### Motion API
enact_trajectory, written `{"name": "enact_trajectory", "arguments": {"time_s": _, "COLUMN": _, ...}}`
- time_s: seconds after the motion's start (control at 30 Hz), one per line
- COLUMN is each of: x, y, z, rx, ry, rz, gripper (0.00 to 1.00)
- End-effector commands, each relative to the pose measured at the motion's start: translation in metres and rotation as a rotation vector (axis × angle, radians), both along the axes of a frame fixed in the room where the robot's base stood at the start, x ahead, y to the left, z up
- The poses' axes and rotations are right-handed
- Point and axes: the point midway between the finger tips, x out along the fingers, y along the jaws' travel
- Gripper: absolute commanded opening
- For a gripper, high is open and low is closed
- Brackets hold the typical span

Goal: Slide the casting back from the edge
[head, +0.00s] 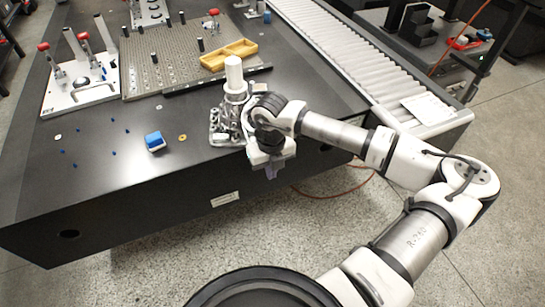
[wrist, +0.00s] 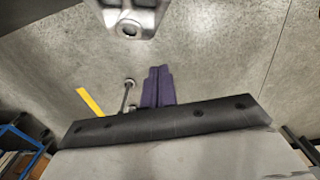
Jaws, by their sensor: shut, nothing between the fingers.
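The casting (head: 216,135) is a silver metal part with a base plate near the front edge of the black table, partly hidden by my wrist. A white upright cylinder (head: 234,75) rises at its top; I cannot tell whether it is part of the casting. My gripper (head: 272,172) points down just beyond the front edge, to the right of the casting. In the wrist view its purple fingers (wrist: 157,87) are together and empty over the floor. A metal lug with a round hole, seemingly the casting's (wrist: 131,22), shows at the top, apart from the fingers.
On the black table (head: 110,175) are a blue-topped block (head: 154,141), a yellow tray (head: 228,54), a pegged fixture plate (head: 165,68) and a white plate with red-knobbed clamps (head: 82,88). A roller conveyor (head: 350,55) runs along the right. An orange cable (head: 335,191) lies on the floor.

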Motion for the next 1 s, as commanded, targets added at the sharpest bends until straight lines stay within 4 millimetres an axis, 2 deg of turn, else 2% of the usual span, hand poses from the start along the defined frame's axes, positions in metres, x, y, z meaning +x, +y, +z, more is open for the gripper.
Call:
{"name": "enact_trajectory", "arguments": {"time_s": 0.03, "x": 0.01, "y": 0.004, "z": 0.006, "rx": 0.001, "ry": -0.003, "rz": 0.002, "gripper": 0.0}}
{"name": "enact_trajectory", "arguments": {"time_s": 0.2, "x": 0.026, "y": 0.009, "z": 0.004, "rx": 0.001, "ry": -0.003, "rz": 0.001, "gripper": 0.0}}
{"name": "enact_trajectory", "arguments": {"time_s": 0.73, "x": 0.036, "y": 0.011, "z": 0.001, "rx": -0.001, "ry": -0.003, "rz": 0.001, "gripper": 0.0}}
{"name": "enact_trajectory", "arguments": {"time_s": 0.87, "x": 0.058, "y": 0.019, "z": -0.004, "rx": -0.003, "ry": -0.008, "rz": 0.002, "gripper": 0.0}}
{"name": "enact_trajectory", "arguments": {"time_s": 1.0, "x": 0.092, "y": 0.03, "z": -0.004, "rx": -0.002, "ry": -0.01, "rz": 0.001, "gripper": 0.0}}
